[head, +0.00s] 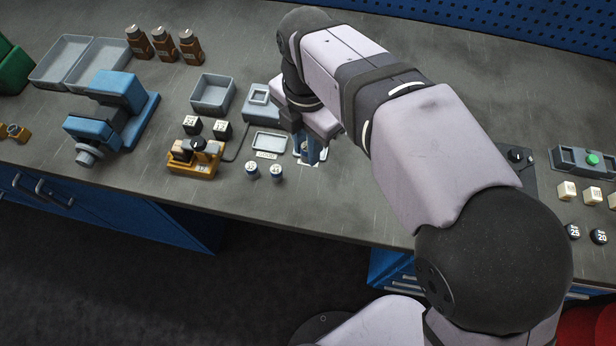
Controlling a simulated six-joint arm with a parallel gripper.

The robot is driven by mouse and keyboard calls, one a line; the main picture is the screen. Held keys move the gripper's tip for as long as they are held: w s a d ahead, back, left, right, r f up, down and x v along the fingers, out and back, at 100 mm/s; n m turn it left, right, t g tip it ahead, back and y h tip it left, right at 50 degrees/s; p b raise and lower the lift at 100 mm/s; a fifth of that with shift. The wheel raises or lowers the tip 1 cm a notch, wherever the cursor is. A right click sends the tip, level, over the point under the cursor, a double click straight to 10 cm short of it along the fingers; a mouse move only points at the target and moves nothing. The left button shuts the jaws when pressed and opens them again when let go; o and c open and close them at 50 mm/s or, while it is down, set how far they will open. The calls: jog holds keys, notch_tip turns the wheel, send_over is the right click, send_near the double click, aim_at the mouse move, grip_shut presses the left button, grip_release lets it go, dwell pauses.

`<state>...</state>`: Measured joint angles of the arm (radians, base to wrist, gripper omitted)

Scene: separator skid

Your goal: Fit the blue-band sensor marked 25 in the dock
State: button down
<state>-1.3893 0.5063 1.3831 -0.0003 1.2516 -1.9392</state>
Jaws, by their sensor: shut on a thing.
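My gripper (311,158) points down just above the bench near its front edge. It is shut on a small sensor, mostly hidden between the fingers, and its number cannot be read. Two more small sensors with blue bands, one on the left (252,169) and one on the right (277,171), stand upright to the left of my gripper; their marks are too small to read surely. A grey block with a square recess (259,95) lies behind and left of my gripper, partly hidden by my arm. I cannot tell for sure whether it is the dock.
A shallow tray (270,141) with a label in front lies left of my gripper. Further left are a yellow fixture (194,160) with black knobs, a grey bin (212,95), a blue vise (112,112) and brown bottles (164,44). A green-button box (583,162) stands far right.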

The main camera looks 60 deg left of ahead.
jog(key=shift+f+p, duration=1.4)
jog(key=shift+f, duration=3.6)
jog(key=shift+f, duration=0.2)
jog(key=c, duration=1.6)
grip_release()
jog(key=shift+o, duration=0.2)
jog(key=shift+r, duration=0.1)
notch_tip(320, 180, up, 12)
jog(key=shift+r+b, duration=0.15)
jog(key=shift+b, duration=1.1)
jog(key=shift+w, duration=0.1)
